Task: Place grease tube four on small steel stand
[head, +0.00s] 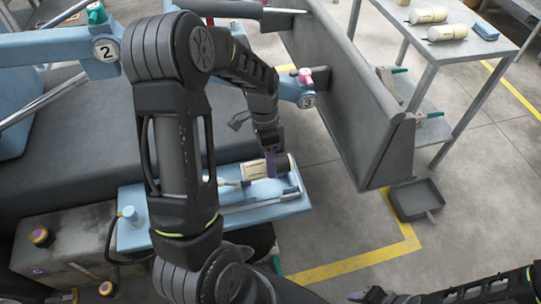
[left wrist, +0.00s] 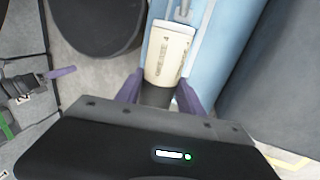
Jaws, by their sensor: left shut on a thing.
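Grease tube four (head: 256,171), a cream cylinder with a dark end, lies along a light blue tray-like platform (head: 150,234). In the left wrist view the tube (left wrist: 168,52) shows printed lettering and a 4. My left gripper (head: 276,164) is shut on the tube's dark end, with a purple finger on each side (left wrist: 157,92). The tube still appears to be at the platform; I cannot tell whether it touches it. A grey steel table (head: 472,48) at the upper right may be the small steel stand. My right gripper (head: 372,297) is partly visible at the bottom edge, its jaws unclear.
Two cream tubes (head: 447,32) and a blue block (head: 485,31) sit on the steel table. A grey panel (head: 345,90) stands between it and the platform. Numbered blue arms, 2 (head: 105,50) and 3 (head: 307,101), are nearby.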

